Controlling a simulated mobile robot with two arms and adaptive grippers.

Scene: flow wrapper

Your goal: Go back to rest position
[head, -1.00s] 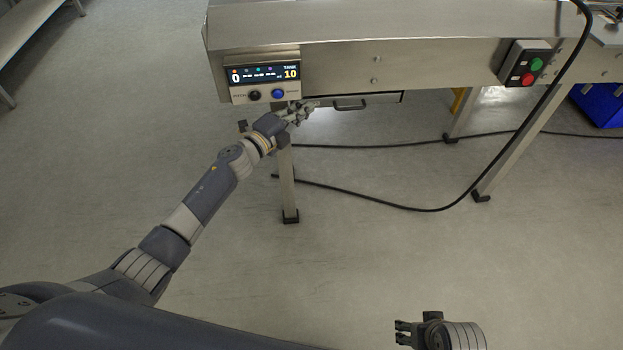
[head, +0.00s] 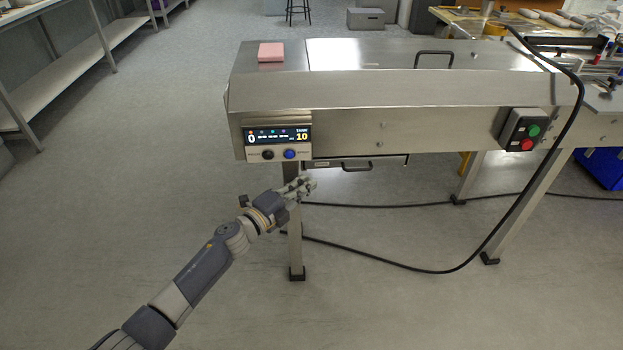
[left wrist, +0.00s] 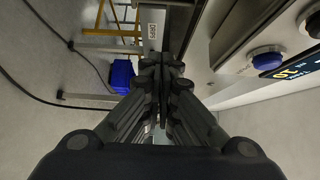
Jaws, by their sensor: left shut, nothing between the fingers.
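My left gripper (head: 302,186) is just below the display panel (head: 277,135) of the steel flow wrapper (head: 365,95) in the head view. It is shut and empty, apart from the panel. In the left wrist view its closed fingers (left wrist: 162,85) fill the middle. The panel reads 0 and 10 and has a black knob (head: 267,154) and a blue button (head: 289,154). The blue button also shows at the right of the left wrist view (left wrist: 268,57). My right gripper is out of view.
A handled drawer (head: 357,164) sits under the machine, close to my left gripper. A machine leg (head: 296,245) stands beside my left wrist. A black cable (head: 440,270) loops across the floor. Open floor lies in front.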

